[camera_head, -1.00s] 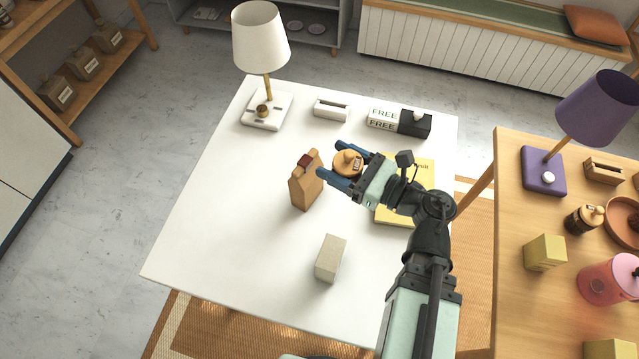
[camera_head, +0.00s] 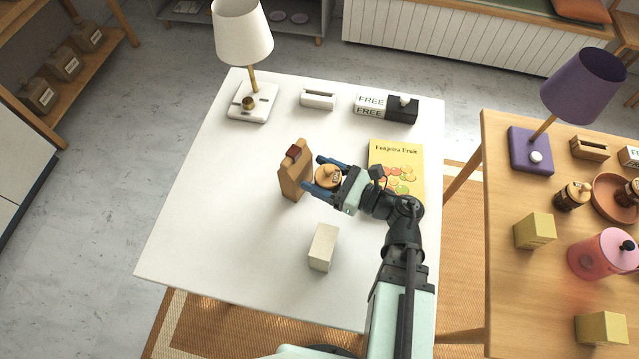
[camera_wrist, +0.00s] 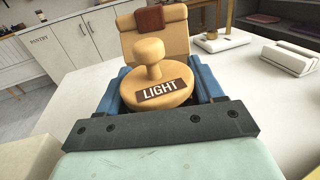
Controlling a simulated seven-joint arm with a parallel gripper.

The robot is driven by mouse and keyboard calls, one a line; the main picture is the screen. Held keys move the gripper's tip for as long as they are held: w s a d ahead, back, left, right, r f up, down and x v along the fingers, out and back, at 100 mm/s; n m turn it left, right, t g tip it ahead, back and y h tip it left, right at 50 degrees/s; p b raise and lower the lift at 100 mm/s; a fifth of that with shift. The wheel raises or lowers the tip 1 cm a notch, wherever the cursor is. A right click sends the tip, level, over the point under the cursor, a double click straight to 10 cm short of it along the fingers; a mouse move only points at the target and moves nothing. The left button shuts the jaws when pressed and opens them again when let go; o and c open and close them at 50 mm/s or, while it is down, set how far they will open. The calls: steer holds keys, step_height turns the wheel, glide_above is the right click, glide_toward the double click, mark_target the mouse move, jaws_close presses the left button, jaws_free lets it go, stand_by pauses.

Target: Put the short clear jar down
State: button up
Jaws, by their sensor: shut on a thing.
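The short jar (camera_head: 327,177) shows mostly as its round wooden lid with a knob. In the wrist view the lid (camera_wrist: 150,98) carries a dark label reading "LIGHT". The clear body is largely hidden by the lid and fingers. My gripper (camera_head: 317,174) is shut on the jar, a blue finger on each side. The jar looks upright over the white table (camera_head: 215,190), just right of a tan bag-shaped holder (camera_head: 293,175) with a red-brown clip. I cannot tell whether its base touches the table.
A cream block (camera_head: 323,248) stands nearer on the white table. A yellow book (camera_head: 396,155) lies right, partly behind my arm. A white lamp (camera_head: 243,35), white holder (camera_head: 318,99) and FREE boxes (camera_head: 371,105) line the back. Front-left table is clear.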

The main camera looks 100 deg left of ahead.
steer(key=shift+f, duration=2.65)
steer(key=shift+f, duration=0.1)
steer(key=o, duration=1.3)
steer(key=v, duration=1.2)
